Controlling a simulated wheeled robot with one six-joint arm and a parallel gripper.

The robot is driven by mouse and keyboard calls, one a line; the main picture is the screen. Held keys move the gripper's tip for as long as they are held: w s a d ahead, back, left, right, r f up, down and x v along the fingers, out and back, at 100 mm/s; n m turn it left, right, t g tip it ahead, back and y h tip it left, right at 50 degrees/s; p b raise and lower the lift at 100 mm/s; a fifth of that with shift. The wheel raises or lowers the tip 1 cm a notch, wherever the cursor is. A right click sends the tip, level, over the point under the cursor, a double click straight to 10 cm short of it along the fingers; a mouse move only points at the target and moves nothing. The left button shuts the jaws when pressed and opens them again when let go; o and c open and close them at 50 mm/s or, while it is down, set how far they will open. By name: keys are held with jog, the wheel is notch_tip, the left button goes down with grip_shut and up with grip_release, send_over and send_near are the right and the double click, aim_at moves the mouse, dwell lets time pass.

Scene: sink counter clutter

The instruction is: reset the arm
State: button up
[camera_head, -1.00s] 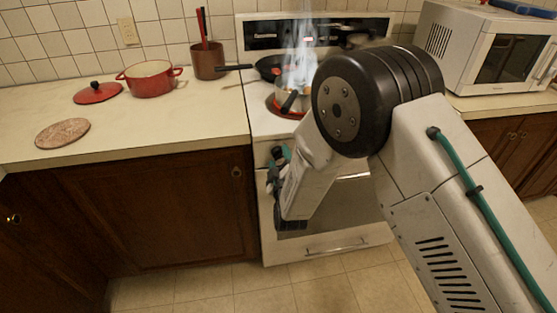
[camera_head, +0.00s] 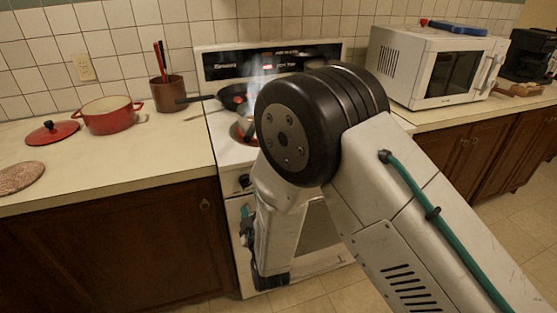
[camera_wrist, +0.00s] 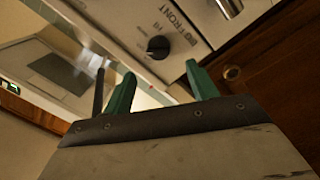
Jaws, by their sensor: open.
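My arm is bent in front of the white stove (camera_head: 330,255), with its black elbow joint high and its forearm hanging down. My gripper (camera_wrist: 161,78) is open and empty in the wrist view, its two green fingers apart. The stove's front panel with a black knob (camera_wrist: 158,47) lies beyond the fingers. In the head view only small teal parts of the gripper show beside the forearm, near the oven front; the rest is hidden. I cannot tell the exact gap between gripper and stove.
A dark pan (camera_head: 232,96) sits on the stove, with bluish flame or steam near my elbow. A microwave (camera_head: 435,65) stands right.

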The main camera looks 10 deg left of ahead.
jog(key=shift+f, duration=0.1)
notch_tip(320, 180, down, 8)
jog(key=s+m+g+h, duration=0.2)
jog(key=g, duration=0.2)
jog(key=s+d+m+g+h, duration=0.2)
jog(key=s+d+g, duration=0.2)
jog(key=d+g, duration=0.2)
jog(key=s+d+r+m+g+h, duration=0.1)
jog(key=s+d+r+m, duration=0.3)
jog(key=s+d+r, duration=0.3)
jog(key=s+d+r+m+g+h, duration=0.2)
jog(key=s+d+r, duration=0.6)
jog(key=d+r, duration=0.8)
jog(key=s+d+r+m+g+h, duration=0.1)
jog(key=s+d+r+m, duration=0.6)
jog(key=d, duration=1.1)
notch_tip(320, 180, up, 5)
jog(key=shift+s+f+g+h, duration=0.1)
jog(key=shift+s+g+h, duration=0.05)
jog(key=shift+g+h, duration=0.3)
